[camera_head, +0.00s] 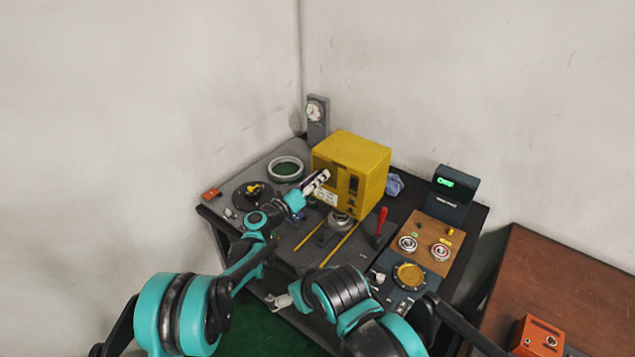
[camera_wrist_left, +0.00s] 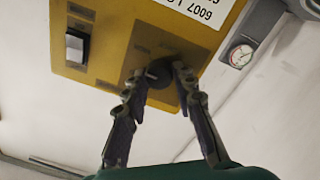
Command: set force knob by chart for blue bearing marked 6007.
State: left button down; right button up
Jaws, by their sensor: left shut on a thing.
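The yellow box (camera_head: 365,155) stands on the dark bench against the corner. In the left wrist view its face (camera_wrist_left: 115,50) carries a dark round knob (camera_wrist_left: 158,73), a black rocker switch (camera_wrist_left: 77,46) and a white label (camera_wrist_left: 205,8) reading 6007, seen upside down and cut off. My left gripper (camera_wrist_left: 155,85) is shut on the knob, a finger on each side. In the head view my left gripper (camera_head: 318,181) reaches the box's front. My right gripper (camera_head: 277,300) hangs low by the bench's front edge, its fingers too small to read. I cannot pick out a blue bearing.
A grey gauge stand (camera_head: 316,112) is behind the box. A red-handled tool (camera_head: 381,222), metal rings (camera_head: 407,243) on a wooden board and a dark display unit (camera_head: 454,195) with a green screen stand to the right. A brown table (camera_head: 570,285) is at far right.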

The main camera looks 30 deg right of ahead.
pick_arm(q)
jog(key=shift+f+n+t+b, duration=0.15)
jog(key=shift+n+b, duration=0.55)
jog(key=shift+n, duration=2.35)
jog(key=shift+r+n+t+b, duration=0.2)
jog(key=shift+n+b, duration=0.55)
jog(key=shift+n, duration=2.35)
jog(key=shift+f+n+t+b, duration=0.2)
jog(key=shift+n+b, duration=0.5)
jog(key=shift+n, duration=2.35)
jog(key=c, duration=1.2)
grip_release()
jog(key=v, duration=1.2)
jog(key=shift+s, duration=0.1)
